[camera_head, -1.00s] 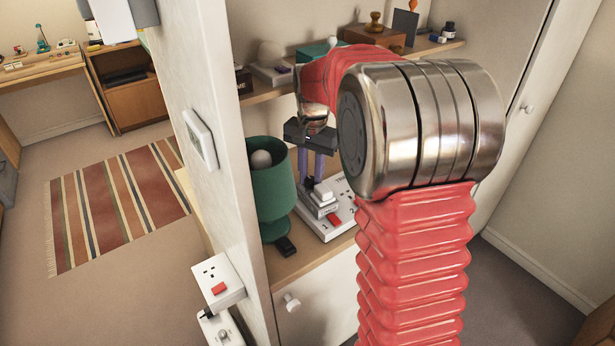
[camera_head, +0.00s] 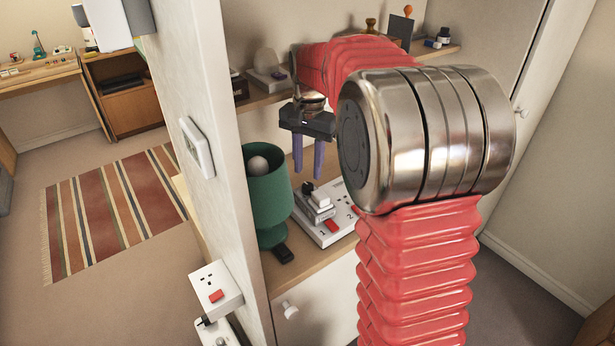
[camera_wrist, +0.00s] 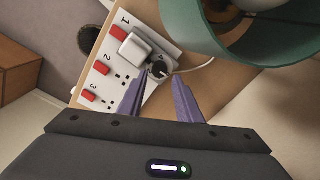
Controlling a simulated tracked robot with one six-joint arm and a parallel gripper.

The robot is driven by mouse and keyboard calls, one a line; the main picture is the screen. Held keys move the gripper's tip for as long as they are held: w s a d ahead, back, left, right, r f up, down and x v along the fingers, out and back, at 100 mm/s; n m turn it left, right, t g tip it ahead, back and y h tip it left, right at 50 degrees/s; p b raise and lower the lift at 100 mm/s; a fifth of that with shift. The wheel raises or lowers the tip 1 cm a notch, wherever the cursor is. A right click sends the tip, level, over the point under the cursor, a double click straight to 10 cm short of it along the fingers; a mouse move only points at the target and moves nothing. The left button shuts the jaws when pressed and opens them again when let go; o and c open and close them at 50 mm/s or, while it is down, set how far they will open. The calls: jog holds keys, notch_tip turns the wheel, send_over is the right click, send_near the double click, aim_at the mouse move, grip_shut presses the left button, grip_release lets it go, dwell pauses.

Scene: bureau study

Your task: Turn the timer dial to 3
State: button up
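My gripper (camera_head: 307,176) is open and empty, with its two purple fingers apart and pointing down above the power strip. In the wrist view my gripper (camera_wrist: 159,80) has its fingertips on either side of a dark round knob or plug (camera_wrist: 158,70), apparently short of touching it. This dark part sits beside a white block (camera_wrist: 133,48) on the white power strip (camera_wrist: 120,78), which carries red switches numbered 1, 2 and 3. The white block (camera_head: 319,207) also shows in the head view. I cannot tell for sure which part is the timer dial, nor its setting.
A green lamp (camera_head: 268,205) stands close left of the power strip (camera_head: 341,229) on the shelf. A pale cable (camera_wrist: 198,68) runs from the dark part toward the lamp. The upper shelf (camera_head: 280,90) is behind my gripper. A wall panel edge (camera_head: 238,180) stands left.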

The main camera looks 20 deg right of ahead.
aim_at(308, 185)
notch_tip(308, 185, up, 8)
jog(key=shift+r, duration=0.2)
jog(key=shift+s, duration=0.2)
